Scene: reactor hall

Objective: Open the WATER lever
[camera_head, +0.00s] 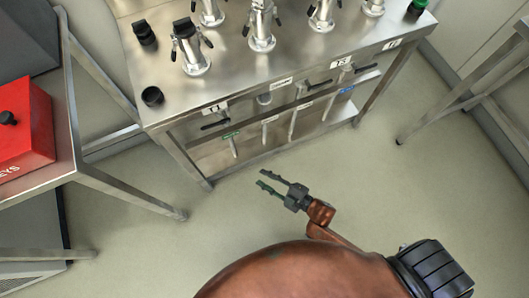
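Several levers with dark handles sit under the front edge of a steel bench (250,75). A middle lever (318,83) and a right lever (366,69) also show, with a blue tag (346,90) near the right one. The lettering on the tags is too small to read, so I cannot tell which lever is WATER. My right gripper (262,178) is open and empty, its two fingers apart, in front of the bench and touching no lever. My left gripper is out of view.
Steel fittings (262,30) and black knobs (152,96) stand on the bench top. A red box (25,125) sits on a steel table (70,160) at the left. Another steel frame (470,85) stands at the right. The floor before the bench is clear.

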